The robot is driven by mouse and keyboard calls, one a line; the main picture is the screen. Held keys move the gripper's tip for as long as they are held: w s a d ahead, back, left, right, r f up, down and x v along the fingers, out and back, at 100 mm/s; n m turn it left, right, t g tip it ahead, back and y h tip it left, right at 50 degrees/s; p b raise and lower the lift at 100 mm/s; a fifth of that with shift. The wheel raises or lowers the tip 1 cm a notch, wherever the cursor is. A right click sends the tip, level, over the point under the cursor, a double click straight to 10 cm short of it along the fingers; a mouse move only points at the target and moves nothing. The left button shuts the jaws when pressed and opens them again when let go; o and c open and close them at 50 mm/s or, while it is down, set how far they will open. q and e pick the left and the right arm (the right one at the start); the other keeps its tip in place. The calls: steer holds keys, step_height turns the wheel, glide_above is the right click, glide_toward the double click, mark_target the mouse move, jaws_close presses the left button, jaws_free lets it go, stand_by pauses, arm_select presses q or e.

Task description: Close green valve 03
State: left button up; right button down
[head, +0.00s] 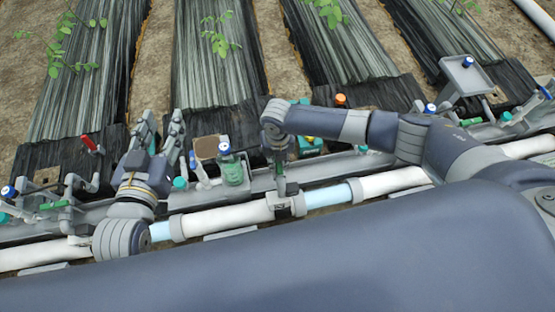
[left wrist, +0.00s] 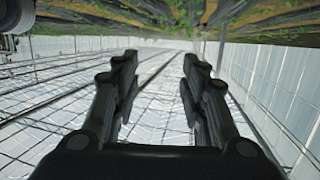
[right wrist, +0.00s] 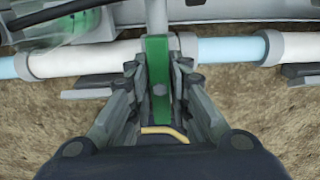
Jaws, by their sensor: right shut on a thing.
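A green valve handle (right wrist: 157,85) stands upright between the fingers of my right gripper (right wrist: 160,95) in the right wrist view. The fingers are shut on it from both sides, and a tan curved strip shows near the palm. In the head view my right gripper (head: 279,172) reaches down at the pipe line, and my wrist hides most of the handle. No number 03 is legible. My left gripper (head: 160,124) is open and empty, raised above the pipe line at the left. Its two spread fingers also show in the left wrist view (left wrist: 158,75).
A white and light-blue pipe (head: 235,215) runs across the skid. Other green fittings (head: 233,171), blue-capped parts, a red handle (head: 90,144) and an orange cap (head: 340,99) stand along it. A grey tray (head: 468,74) is at the right. Plant beds lie behind.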

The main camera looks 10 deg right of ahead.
steer(key=m+p, duration=0.2)
steer(key=m, duration=0.1)
steer(key=shift+m, duration=0.3)
steer(key=m+p, duration=0.2)
steer(key=m, duration=0.2)
steer(key=shift+r+m+p, duration=0.2)
steer(key=shift+m+p, duration=0.3)
steer(key=shift+p, duration=0.15)
arm_select(q)
steer(key=s+a+f+g+y+p, duration=0.1)
steer(key=s+a+f+g+y, duration=0.15)
steer(key=s+f+g, duration=0.5)
steer(key=s+a+f+g+y+p, duration=0.1)
steer(key=s+a+f+g, duration=0.25)
steer(key=s, duration=0.65)
arm_select(e)
steer(key=m, duration=0.3)
steer(key=m+p, duration=0.2)
steer(key=m, duration=0.5)
steer(key=shift+f, duration=0.15)
steer(key=shift+m, duration=0.5)
steer(key=c, duration=1.4)
jaws_free()
steer(key=shift+c, duration=0.2)
arm_select(q)
step_height(320, 180, down, 11)
steer(key=w+g, duration=0.1)
steer(key=w, duration=0.1)
steer(key=shift+n, duration=0.3)
